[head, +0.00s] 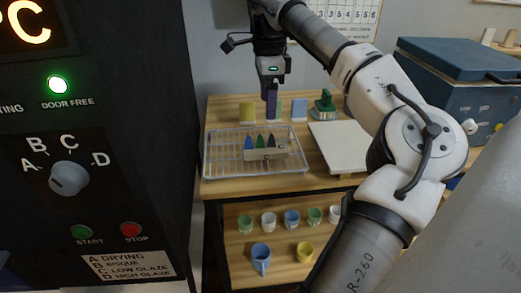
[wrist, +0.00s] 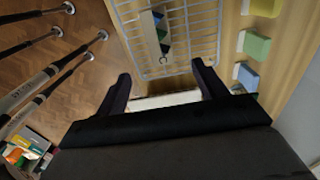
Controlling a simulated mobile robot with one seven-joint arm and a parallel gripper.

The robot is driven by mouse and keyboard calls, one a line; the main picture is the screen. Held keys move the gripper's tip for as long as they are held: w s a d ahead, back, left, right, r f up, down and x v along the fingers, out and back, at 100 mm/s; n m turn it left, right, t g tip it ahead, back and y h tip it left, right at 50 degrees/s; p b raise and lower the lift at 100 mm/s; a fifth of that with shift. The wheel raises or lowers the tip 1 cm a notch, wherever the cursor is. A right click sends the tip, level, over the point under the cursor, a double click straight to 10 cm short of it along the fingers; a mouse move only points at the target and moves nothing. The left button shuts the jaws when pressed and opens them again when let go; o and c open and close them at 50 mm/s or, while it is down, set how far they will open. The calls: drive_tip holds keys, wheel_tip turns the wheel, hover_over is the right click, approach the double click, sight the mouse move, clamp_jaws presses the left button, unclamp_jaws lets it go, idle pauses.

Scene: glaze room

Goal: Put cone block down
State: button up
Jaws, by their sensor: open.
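The cone block (head: 267,154) is a pale bar marked C with a blue, a green and a dark cone standing on it. It sits upright on the wire rack (head: 222,174) on the wooden table. The block also shows in the wrist view (wrist: 164,46), within the rack (wrist: 196,62). My gripper (head: 271,112) is above and behind the block in the head view. In the wrist view my gripper (wrist: 162,80) has its fingers wide apart, with nothing between them. The block lies beyond the fingertips, apart from them.
Yellow, green and blue blocks (head: 299,108) and a green-handled tool (head: 324,104) line the table's back. A white board (head: 342,150) lies right of the rack. Cups (head: 261,254) stand on the lower shelf. A black control panel (head: 100,120) is at left, a blue box (head: 460,90) at right.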

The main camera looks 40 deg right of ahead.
sight(267, 148)
wheel_tip(267, 148, down, 13)
drive_tip(key=shift+r+p, duration=0.1)
drive_tip(key=shift+p, duration=0.6)
drive_tip(key=c, duration=1.2)
drive_tip(key=shift+r, duration=0.1)
wheel_tip(267, 148, up, 20)
drive_tip(key=p, duration=1.4)
drive_tip(key=shift+s+f, duration=0.1)
drive_tip(key=shift+f, duration=0.1)
